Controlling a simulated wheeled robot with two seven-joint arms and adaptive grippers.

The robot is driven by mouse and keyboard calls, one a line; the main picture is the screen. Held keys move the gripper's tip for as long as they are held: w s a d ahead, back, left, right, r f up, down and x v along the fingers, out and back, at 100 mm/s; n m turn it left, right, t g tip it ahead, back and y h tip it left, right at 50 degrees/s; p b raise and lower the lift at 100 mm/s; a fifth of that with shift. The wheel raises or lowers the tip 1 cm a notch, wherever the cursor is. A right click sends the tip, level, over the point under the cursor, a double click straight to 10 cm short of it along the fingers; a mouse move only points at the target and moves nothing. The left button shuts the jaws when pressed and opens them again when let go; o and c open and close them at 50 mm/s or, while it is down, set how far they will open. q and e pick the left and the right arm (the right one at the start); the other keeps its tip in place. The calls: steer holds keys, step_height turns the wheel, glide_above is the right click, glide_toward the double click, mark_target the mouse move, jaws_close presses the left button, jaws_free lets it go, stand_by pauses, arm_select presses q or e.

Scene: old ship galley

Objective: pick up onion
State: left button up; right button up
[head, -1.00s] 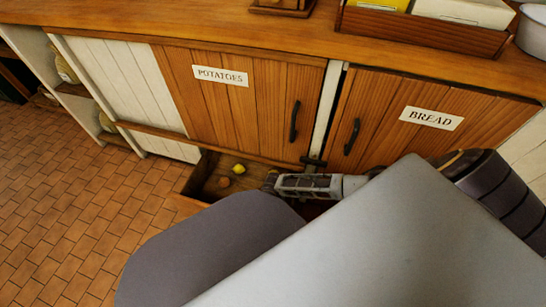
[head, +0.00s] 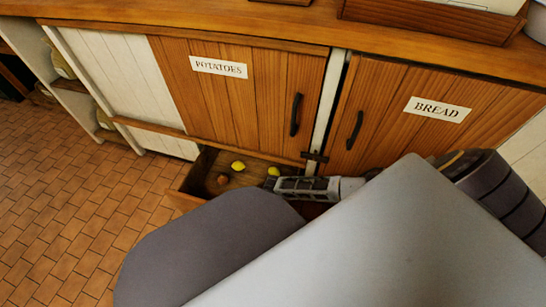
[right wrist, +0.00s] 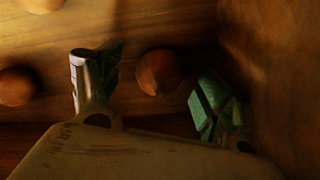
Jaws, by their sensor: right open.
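In the right wrist view a round reddish-brown onion (right wrist: 158,72) lies on the wooden drawer floor, between and beyond the fingertips of my right gripper (right wrist: 146,78). The gripper is open, with a gap on both sides of the onion, and holds nothing. In the head view a brownish-orange round thing (head: 222,180), onion-like, lies in the open drawer (head: 190,182). I cannot tell whether it is the same one. My right gripper's body (head: 303,188) reaches in at the drawer's right side; its fingertips are hidden there. My left gripper does not show.
Two yellow lemons (head: 238,165) lie in the drawer, one close to my right gripper. A dim round thing (right wrist: 15,87) lies left in the wrist view. A drawer wall (right wrist: 275,70) stands close on the right. Cupboard doors (head: 215,105) rise above the drawer; tiled floor (head: 60,210) is clear.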

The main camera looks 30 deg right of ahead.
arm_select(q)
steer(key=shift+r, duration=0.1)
arm_select(e)
steer(key=c, duration=1.2)
steer(key=shift+r, duration=0.2)
